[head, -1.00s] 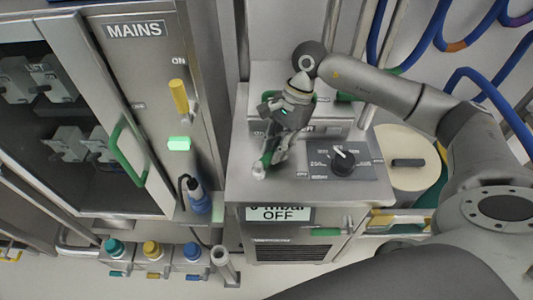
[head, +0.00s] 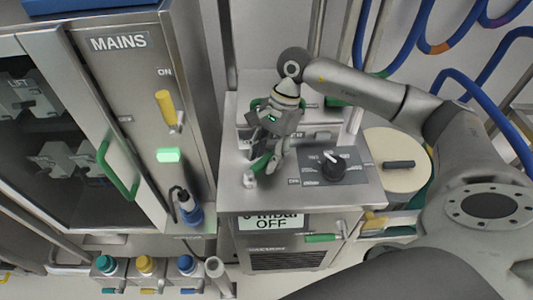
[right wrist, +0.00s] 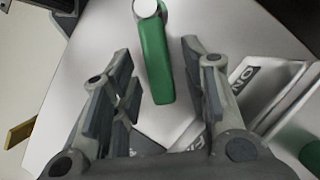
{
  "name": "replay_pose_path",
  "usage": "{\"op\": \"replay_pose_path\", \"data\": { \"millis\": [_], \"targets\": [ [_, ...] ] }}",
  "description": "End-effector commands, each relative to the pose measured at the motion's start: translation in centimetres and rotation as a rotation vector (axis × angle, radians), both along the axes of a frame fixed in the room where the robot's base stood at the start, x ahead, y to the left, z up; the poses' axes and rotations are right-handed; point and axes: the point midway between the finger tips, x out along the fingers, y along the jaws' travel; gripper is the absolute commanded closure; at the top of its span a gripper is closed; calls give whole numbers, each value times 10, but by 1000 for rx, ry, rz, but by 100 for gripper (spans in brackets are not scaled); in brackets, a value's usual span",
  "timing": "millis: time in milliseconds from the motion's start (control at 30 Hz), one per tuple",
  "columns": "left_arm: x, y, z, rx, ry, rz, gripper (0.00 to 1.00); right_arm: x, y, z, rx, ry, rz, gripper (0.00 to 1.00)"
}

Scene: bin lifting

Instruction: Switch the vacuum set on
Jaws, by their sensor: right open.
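The vacuum set (head: 240,200) is a grey metal cabinet, and its display (head: 272,222) reads "0 mbar" and "OFF". A black rotary knob (head: 333,166) with a white pointer sits on its sloped top. A green lever (head: 259,163) with a pale round end lies left of the knob. My right gripper (head: 270,158) is over the top, close to the lever. In the right wrist view the green lever (right wrist: 156,62) lies between the open fingers (right wrist: 155,80), with a gap on both sides. The left gripper is out of sight.
The MAINS cabinet (head: 188,100) stands at left, with a yellow handle (head: 166,107) near ON and a lit green indicator (head: 169,155). A round pale lid (head: 395,178) is right of the set. Blue hoses (head: 480,85) hang at upper right. Bottles (head: 145,265) stand low at left.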

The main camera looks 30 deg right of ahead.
Motion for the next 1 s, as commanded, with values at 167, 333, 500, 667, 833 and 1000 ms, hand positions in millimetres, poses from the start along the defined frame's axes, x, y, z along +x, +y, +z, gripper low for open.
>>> {"op": "replay_pose_path", "data": {
  "millis": [167,333,500,667,833,1000],
  "targets": [
    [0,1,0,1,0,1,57,2,-4,10,-1,-2,-1,59],
    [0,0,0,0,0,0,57,6,-16,40,-1,-5,-3,59],
    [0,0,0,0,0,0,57,11,-29,74,0,-4,-2,59],
    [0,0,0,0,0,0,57,13,-38,97,0,-2,-1,59],
    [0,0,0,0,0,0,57,14,-43,109,0,0,0,59],
    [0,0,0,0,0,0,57,14,-44,111,1,0,1,59]
  ]
}}
